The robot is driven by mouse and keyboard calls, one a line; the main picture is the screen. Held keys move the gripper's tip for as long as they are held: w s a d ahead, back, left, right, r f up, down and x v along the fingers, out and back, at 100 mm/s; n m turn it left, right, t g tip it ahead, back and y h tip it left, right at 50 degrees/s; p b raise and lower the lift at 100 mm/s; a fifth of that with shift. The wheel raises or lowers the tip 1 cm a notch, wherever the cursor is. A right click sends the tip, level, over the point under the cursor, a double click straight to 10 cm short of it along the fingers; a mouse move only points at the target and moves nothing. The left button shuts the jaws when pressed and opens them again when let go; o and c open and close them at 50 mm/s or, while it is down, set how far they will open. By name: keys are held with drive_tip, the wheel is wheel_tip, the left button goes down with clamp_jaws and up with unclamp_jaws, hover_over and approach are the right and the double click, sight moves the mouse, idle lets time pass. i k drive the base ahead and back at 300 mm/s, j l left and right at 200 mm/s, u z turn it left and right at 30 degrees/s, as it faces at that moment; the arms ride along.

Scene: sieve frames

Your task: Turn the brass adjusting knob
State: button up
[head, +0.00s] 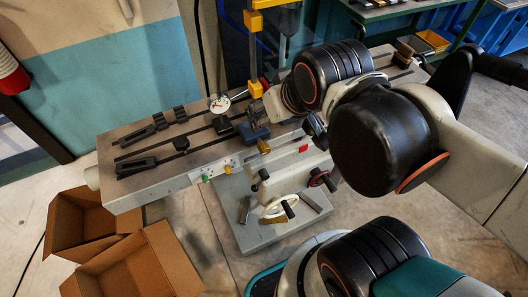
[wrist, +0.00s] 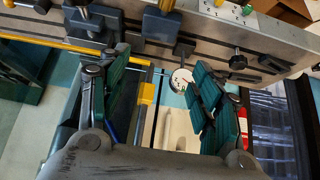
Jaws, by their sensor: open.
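A small brass-coloured knob (head: 264,146) shows on the front side of the grey machine table in the head view, close to the end of my arm. I cannot pick it out with certainty in the wrist view. My gripper (wrist: 160,62) is open, with its teal-padded fingers apart and nothing held between them. A white dial gauge (head: 219,103) stands over the machine table; it also shows in the wrist view (wrist: 181,80), beyond the gap near the right finger. In the head view my arm hides most of the gripper.
The slotted machine table (head: 140,190) carries several dark clamps. Open cardboard boxes (head: 140,265) stand on the floor at lower left. A red-knobbed handle (head: 303,148) is near my arm.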

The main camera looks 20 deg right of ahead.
sight(264, 148)
drive_tip(key=k+j+z, duration=0.15)
drive_tip(key=k+j, duration=0.15)
drive_tip(key=k, duration=0.15)
drive_tip(key=k+j+z, duration=0.15)
drive_tip(key=k+j, duration=0.15)
drive_tip(key=k, duration=0.15)
drive_tip(key=k+j+z, duration=0.15)
drive_tip(key=k, duration=0.35)
drive_tip(key=k+j+z, duration=0.15)
drive_tip(key=k, duration=0.35)
